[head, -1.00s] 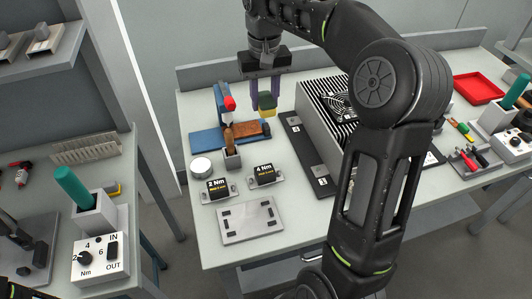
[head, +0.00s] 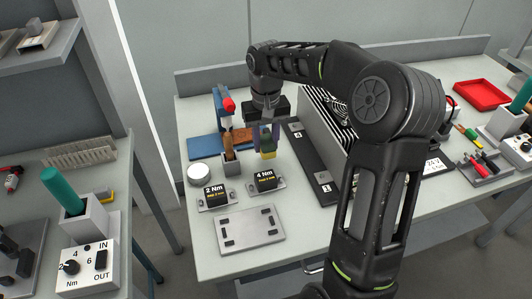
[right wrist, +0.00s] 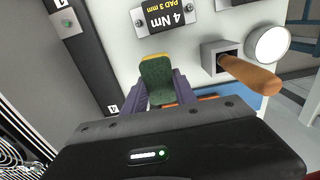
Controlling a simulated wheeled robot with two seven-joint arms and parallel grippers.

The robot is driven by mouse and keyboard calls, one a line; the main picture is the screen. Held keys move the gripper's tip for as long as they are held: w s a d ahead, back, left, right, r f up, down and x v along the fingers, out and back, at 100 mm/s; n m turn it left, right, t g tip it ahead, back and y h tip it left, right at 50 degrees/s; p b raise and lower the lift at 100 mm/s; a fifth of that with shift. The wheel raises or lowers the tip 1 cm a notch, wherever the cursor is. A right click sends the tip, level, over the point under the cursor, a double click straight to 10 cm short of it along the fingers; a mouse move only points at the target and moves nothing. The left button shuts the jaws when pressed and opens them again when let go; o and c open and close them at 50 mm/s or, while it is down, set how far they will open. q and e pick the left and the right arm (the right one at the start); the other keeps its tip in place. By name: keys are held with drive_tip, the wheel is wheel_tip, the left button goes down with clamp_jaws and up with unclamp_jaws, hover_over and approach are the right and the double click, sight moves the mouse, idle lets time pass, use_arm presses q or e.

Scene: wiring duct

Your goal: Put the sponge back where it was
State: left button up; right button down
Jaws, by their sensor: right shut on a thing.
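The sponge (head: 267,154), green with a yellow layer, is between the fingers of my right gripper (head: 266,145). In the right wrist view the sponge (right wrist: 157,75) shows its green face and a yellow edge, with a purple-grey finger on each side. My right gripper is shut on it and points down, just behind the 4 Nm pad block (head: 264,181) and right of the grey holder with the wooden handle. I cannot tell whether the sponge touches the table. My left gripper is not in view.
The grey holder (head: 231,164) with a brown wooden handle stands close left of the sponge. A black-edged finned box (head: 323,110) stands to the right. The 2 Nm block (head: 215,196), a white round puck (head: 199,174) and a grey plate (head: 250,229) lie nearer the front.

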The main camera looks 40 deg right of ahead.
sight(266, 162)
drive_tip(key=shift+f, duration=2.2)
drive_tip(key=shift+f, duration=0.1)
drive_tip(key=shift+f, duration=0.15)
drive_tip(key=c, duration=1)
unclamp_jaws()
drive_tip(key=shift+r, duration=0.2)
wheel_tip(266, 162, up, 12)
drive_tip(key=shift+r, duration=0.1)
